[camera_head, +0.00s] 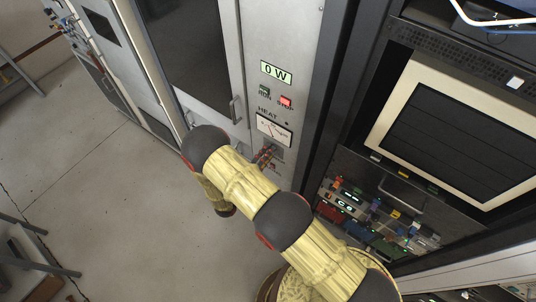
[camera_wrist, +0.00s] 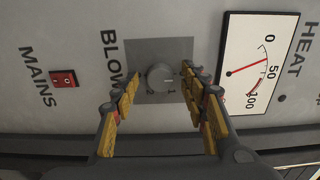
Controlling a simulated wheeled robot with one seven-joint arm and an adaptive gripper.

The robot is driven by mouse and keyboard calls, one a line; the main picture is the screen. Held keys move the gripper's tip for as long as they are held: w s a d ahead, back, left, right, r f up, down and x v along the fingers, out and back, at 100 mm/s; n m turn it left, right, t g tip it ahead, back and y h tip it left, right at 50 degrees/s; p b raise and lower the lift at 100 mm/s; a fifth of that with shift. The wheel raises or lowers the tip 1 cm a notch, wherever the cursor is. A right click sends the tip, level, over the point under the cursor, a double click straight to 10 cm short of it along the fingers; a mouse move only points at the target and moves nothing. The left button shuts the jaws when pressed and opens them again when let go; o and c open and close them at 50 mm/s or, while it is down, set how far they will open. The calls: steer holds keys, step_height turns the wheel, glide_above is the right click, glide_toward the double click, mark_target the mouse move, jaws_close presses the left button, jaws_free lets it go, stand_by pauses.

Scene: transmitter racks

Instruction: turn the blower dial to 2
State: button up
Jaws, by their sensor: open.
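The blower dial (camera_wrist: 160,77) is a round grey knob on a square grey plate (camera_wrist: 182,50) in the wrist view. The label beside it is partly covered and reads "BLOW". My gripper (camera_wrist: 162,88) is open, with one finger on each side of the dial. I cannot tell whether the fingers touch it. No dial numbers can be read. In the head view my gripper (camera_head: 264,156) is small against the grey panel (camera_head: 262,35), just below the heat meter, and my arm hides part of the area; the dial cannot be made out there.
The heat meter (camera_wrist: 260,62) is close to the right finger in the wrist view. A red mains switch (camera_wrist: 64,78) is at the left. In the head view, a cabinet door handle (camera_head: 234,110) is left of the panel, and a rack with a cream-framed screen (camera_head: 455,130) stands right. Open floor (camera_head: 130,235) lies left.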

steer(key=c, duration=0.4)
steer(key=c, duration=0.7)
jaws_close()
